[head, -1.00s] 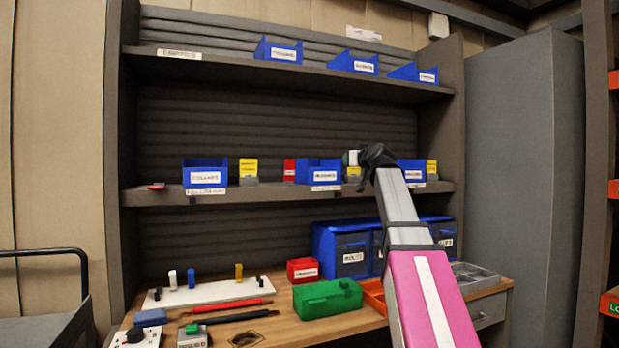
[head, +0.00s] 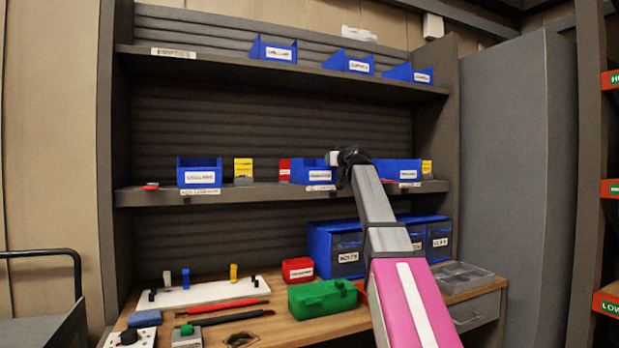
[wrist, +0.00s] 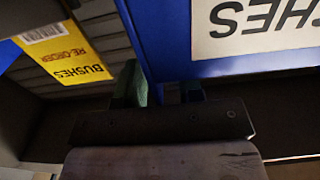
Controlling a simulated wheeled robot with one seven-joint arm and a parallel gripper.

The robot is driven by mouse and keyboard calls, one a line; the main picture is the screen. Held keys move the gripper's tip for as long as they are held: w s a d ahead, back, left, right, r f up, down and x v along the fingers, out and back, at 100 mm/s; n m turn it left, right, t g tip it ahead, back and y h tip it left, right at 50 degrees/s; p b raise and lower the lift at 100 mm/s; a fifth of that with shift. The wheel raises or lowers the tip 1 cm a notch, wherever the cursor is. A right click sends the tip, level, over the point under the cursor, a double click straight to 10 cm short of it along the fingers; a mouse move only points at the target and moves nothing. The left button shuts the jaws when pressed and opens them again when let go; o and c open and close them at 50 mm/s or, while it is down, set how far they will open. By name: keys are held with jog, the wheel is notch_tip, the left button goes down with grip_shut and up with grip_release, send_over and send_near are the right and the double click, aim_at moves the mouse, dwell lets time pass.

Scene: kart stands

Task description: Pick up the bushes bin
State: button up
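The bushes bin (head: 308,172) appears to be the blue middle bin on the middle shelf; its label is too small to read in the head view. In the wrist view the picture is upside down, and a blue bin (wrist: 160,30) shows a white label ending in "HES". A yellow "BUSHES RE-ORDER" card (wrist: 62,52) stands beside it. My gripper (head: 347,156) is at the right end of the middle bin in the head view. In the wrist view my gripper (wrist: 162,90) has its fingers apart, close to the bin's edge; whether they touch it is unclear.
Another blue bin (head: 398,168) stands close on the right, and one (head: 199,172) stands at the left of the shelf. Several blue bins stand on the top shelf (head: 220,58). The bench below holds a green box (head: 322,298) and a red box (head: 298,270).

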jog(key=shift+w, duration=0.1)
jog(key=shift+c, duration=0.3)
grip_shut()
jog(key=shift+r, duration=0.15)
